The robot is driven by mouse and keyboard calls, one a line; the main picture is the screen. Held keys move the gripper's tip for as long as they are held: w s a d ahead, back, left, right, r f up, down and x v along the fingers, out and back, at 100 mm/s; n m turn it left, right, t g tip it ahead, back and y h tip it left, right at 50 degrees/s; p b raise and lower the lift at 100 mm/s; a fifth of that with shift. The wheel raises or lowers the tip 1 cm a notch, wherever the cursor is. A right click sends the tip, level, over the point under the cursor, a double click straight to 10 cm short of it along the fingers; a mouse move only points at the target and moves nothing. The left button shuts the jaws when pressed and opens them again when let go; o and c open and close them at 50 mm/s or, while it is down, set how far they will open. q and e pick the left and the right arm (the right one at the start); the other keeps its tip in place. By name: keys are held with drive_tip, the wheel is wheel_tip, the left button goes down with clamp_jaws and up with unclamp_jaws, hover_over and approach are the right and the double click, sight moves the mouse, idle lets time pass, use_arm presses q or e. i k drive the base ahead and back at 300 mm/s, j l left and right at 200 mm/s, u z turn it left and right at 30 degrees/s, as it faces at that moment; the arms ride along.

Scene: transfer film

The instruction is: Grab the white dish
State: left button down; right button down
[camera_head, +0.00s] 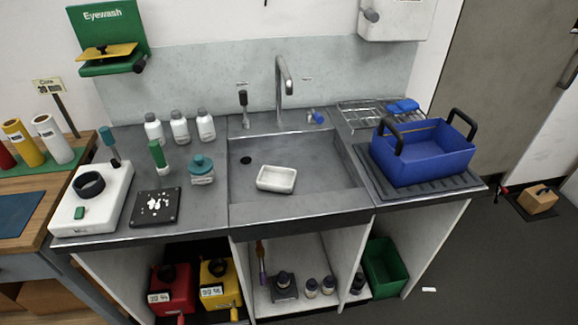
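The white dish (276,179) is a shallow rectangular tray with rounded corners. It lies inside the grey sink basin (325,196), left of the basin's middle and below the tap. Its inside looks empty. Neither of my grippers is in the head view, so their distance from the dish and their state do not show.
A tap (283,80) rises behind the basin. A blue carrier (425,155) with black handles stands on a ribbed mat to the right. A teal-lidded jar (202,171), a black plate with white pieces (155,207) and several white bottles stand left of the sink.

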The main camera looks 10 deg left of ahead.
sight(273, 179)
drive_tip(key=i+u, duration=0.2)
drive_tip(key=u, duration=0.15)
drive_tip(key=i+u, duration=0.35)
drive_tip(key=l+u, duration=0.2)
drive_tip(key=u, duration=0.15)
drive_tip(key=i, duration=0.1)
